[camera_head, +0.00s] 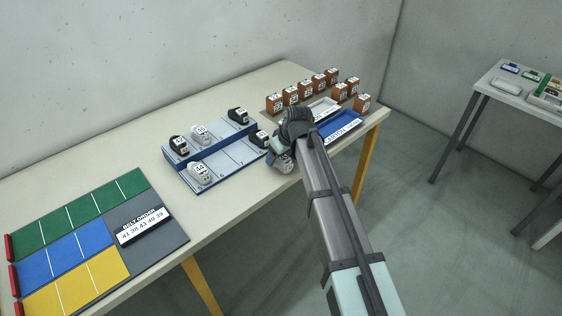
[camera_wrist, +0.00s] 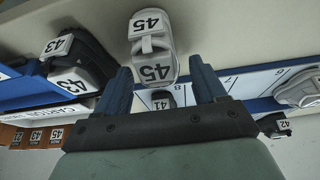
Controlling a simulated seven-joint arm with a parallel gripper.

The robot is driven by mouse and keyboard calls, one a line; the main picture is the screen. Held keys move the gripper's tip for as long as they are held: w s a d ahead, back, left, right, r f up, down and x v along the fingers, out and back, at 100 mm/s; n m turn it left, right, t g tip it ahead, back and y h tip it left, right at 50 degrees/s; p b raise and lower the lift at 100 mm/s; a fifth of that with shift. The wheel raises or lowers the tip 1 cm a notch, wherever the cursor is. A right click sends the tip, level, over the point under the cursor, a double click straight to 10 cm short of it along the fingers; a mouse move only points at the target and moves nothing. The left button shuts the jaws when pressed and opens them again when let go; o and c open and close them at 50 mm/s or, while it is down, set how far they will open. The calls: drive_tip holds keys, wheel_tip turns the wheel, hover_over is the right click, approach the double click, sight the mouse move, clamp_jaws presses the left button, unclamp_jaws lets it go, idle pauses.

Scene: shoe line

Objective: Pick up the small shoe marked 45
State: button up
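The small shoe marked 45 (camera_wrist: 153,52) is pale grey and white, with 45 on two white labels. In the wrist view it lies on the beige table at top centre. My gripper (camera_wrist: 160,74) is open, its two blue fingers on either side of the shoe's lower end, with a gap on each side. In the head view my gripper (camera_head: 274,153) is low over the table, right of the blue shoe rack (camera_head: 214,166); my arm and wrist hide much there, and the shoe's label cannot be read.
A black shoe marked 43 (camera_wrist: 80,65) is close on the left in the wrist view, beside the blue tray (camera_head: 338,126). A shoe marked 41 (camera_wrist: 160,99) sits in the rack. Brown numbered boxes (camera_head: 274,103) stand at the back. The coloured board (camera_head: 152,235) is at left.

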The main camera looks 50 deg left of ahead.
drive_tip(key=c, duration=0.9)
